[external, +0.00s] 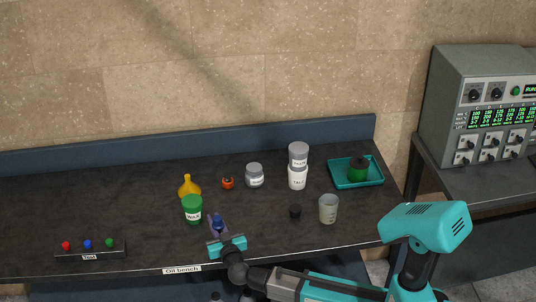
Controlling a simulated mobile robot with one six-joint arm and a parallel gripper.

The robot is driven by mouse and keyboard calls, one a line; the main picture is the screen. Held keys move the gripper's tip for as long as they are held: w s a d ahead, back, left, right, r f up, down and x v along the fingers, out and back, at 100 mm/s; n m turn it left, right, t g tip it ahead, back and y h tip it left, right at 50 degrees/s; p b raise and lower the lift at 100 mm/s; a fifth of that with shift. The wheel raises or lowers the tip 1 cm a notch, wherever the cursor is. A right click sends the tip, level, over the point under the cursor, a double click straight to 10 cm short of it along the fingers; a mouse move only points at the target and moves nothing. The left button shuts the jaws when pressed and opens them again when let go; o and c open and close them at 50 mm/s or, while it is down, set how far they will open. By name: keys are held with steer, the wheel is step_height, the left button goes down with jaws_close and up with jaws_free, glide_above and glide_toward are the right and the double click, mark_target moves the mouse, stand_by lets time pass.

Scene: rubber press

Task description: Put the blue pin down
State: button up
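The blue pin (218,222) is between the fingertips of my gripper (217,227), above the front part of the dark bench (150,222). My gripper looks shut on it. The small gap under the pin, if any, cannot be made out. My gripper is just right of and in front of the green jar (192,210).
A small rack (90,253) with red, blue and green knobs is at the front left. A yellow flask (189,187), red item (228,183), grey jar (255,175), stacked white jars (297,178), black piece (295,212), beaker (328,209) and teal tray (341,182) stand around.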

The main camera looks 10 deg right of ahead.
steer(key=o, duration=0.4)
steer(key=shift+c, duration=0.2)
steer(key=shift+r+p, duration=0.1)
steer(key=shift+p, duration=1.25)
steer(key=b+v, duration=0.3)
steer(key=v, duration=0.8)
steer(key=shift+d+b, duration=0.15)
steer(key=shift+b, duration=0.15)
steer(key=shift+s+r+p, duration=0.1)
steer(key=shift+p, duration=0.9)
steer(key=shift+s+p, duration=0.15)
steer(key=shift+p, duration=0.2)
steer(key=p+v, duration=0.1)
steer(key=p, duration=0.5)
steer(key=shift+s, duration=0.35)
steer(key=shift+s+d+p, duration=0.1)
steer(key=shift+s+p, duration=0.15)
steer(key=shift+p, duration=0.8)
